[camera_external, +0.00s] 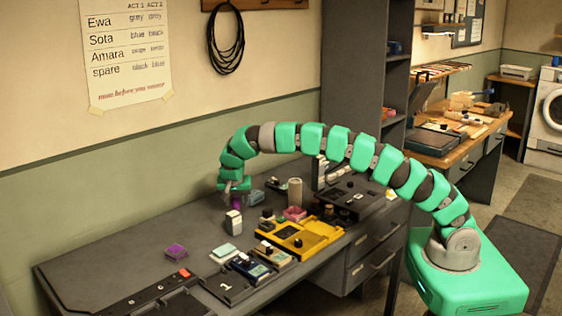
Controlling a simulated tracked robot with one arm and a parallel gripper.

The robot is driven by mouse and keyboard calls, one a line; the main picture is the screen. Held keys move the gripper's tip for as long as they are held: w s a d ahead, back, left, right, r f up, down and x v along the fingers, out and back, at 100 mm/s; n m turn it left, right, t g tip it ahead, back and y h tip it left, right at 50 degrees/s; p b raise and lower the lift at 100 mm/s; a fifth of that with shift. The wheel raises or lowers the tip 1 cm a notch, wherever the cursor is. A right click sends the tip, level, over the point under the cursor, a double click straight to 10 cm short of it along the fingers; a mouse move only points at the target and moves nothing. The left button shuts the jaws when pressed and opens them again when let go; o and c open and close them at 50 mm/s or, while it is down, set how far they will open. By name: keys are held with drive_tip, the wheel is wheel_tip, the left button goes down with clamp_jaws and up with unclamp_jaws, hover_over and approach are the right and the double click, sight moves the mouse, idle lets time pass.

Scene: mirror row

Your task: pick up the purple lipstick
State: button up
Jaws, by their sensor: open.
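A small upright purple thing, apparently the purple lipstick (237,203), stands on the grey desk (130,250) near the wall. My gripper (236,189) is open and points down right over it. The fingertips look close to its top or around it; I cannot tell which, as they are small and partly hide it. A small white and dark block (233,223) stands just in front of the lipstick.
Right of my gripper are a grey cylinder (295,191), a pink container (294,214) and a yellow device (300,238). Several small boxes and dark trays lie at the front. A purple item (176,251) lies at the left, with bare desk around it.

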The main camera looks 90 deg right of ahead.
drive_tip(key=x, duration=0.4)
drive_tip(key=shift+w+a, duration=0.1)
drive_tip(key=shift+w, duration=0.15)
drive_tip(key=c, duration=0.9)
